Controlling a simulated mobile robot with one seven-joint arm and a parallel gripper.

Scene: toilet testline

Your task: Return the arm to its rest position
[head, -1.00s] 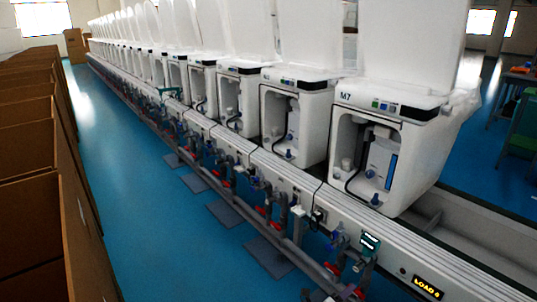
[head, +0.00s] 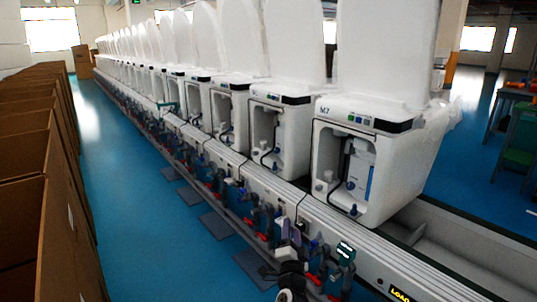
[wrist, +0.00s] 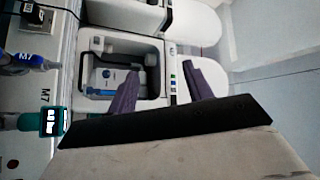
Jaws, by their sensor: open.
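My gripper (wrist: 158,84) shows in the wrist view with its two purple fingers apart and nothing between them. Beyond the fingers is the open front of a white toilet unit (wrist: 153,55), seen sideways, with space between. In the head view, what looks like my gripper (head: 294,233) shows small at the bottom middle, in front of the test line and left of the unit marked M7 (head: 375,112). The rest of my arm is mostly out of view there.
A long row of white toilet units stands on the conveyor line (head: 372,250), with hoses and valves along its front side. Brown cartons (head: 25,225) line the left. The blue floor (head: 130,200) between them is clear. A green-framed table (head: 520,130) stands at right.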

